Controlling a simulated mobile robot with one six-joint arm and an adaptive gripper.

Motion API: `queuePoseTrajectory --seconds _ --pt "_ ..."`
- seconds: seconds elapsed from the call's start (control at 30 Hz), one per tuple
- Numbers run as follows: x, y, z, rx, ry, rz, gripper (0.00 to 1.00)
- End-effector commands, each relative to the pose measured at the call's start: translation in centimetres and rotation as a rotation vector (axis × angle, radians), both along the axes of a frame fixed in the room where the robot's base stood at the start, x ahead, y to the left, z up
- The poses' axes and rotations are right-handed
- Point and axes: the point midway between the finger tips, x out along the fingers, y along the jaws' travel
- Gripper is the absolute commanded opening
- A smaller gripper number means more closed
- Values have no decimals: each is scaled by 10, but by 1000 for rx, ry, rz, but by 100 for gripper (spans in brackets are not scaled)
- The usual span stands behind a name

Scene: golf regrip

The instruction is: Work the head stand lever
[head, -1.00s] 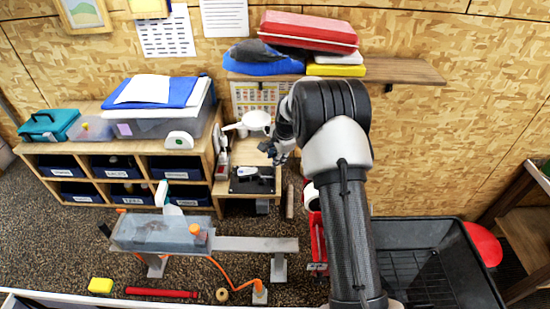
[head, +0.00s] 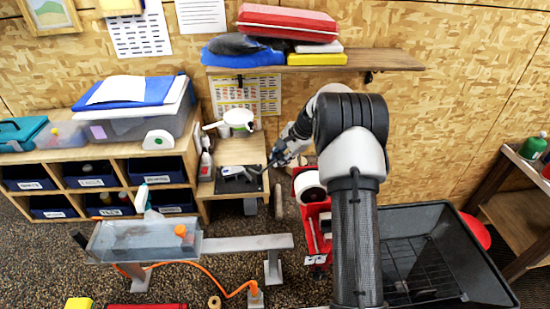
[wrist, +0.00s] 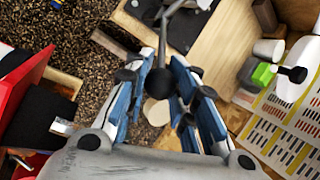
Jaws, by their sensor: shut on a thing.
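The head stand (head: 228,186) is a black plate on the small wooden bench, with a grey club head on it. Its lever (wrist: 175,14) is a metal rod ending in a black ball knob (wrist: 187,80). In the wrist view my gripper (wrist: 168,75) has its blue-padded fingers on either side of the knob and is shut on the lever. In the head view my gripper (head: 275,159) is low at the right edge of the bench, beside the stand. The fingers partly hide the lever there.
A wall shelf (head: 385,60) with cases is above. A red cart (head: 312,215) and a black crate (head: 425,300) are at the right. A grey water trough (head: 130,250) is in front.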

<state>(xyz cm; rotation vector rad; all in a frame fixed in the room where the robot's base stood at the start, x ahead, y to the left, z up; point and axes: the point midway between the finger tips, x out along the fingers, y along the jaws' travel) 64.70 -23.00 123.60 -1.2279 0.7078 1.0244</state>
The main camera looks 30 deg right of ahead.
Motion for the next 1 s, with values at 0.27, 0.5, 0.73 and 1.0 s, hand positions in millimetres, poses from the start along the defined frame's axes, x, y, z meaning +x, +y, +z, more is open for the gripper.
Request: queuePoseTrajectory --seconds 0.27,0.5,0.73,1.0 --pt "-5 -8 -9 -4 5 -1 0" --pt "-5 -9 -8 -5 5 -2 0" --pt "-5 -9 -8 -4 4 -2 23" --pt "-4 -7 -7 -3 3 -1 41"
